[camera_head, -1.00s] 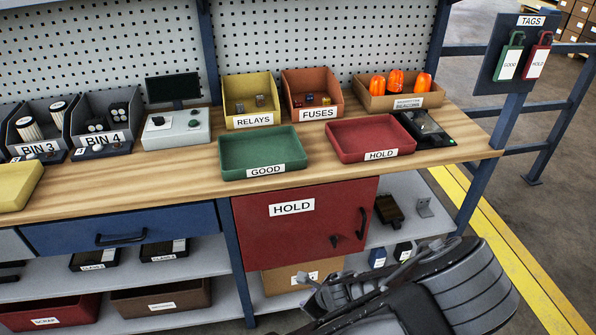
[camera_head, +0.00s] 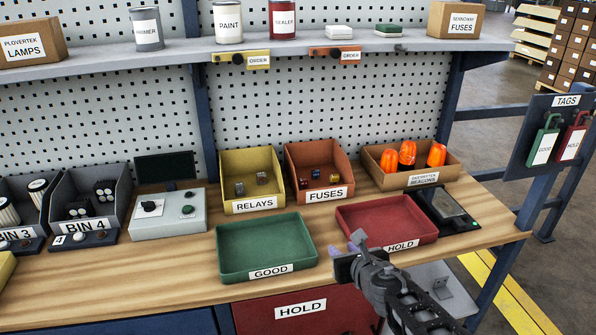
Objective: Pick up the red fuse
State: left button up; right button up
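The FUSES bin (camera_head: 343,172) is an orange-brown open box at the back of the bench. Several small fuses lie inside it, and a reddish one (camera_head: 304,183) is at its left; their colours are hard to make out at this size.
The green GOOD tray (camera_head: 265,245) and red HOLD tray (camera_head: 420,225) lie in front. A shelf (camera_head: 300,50) hangs above.

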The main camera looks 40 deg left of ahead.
aim_at(303, 183)
jog(key=i+j, duration=0.15)
jog(key=j, duration=0.2)
jog(key=i+j, duration=0.2)
jog(key=j, duration=0.2)
jog(key=i+j, duration=0.15)
jog(key=j, duration=0.2)
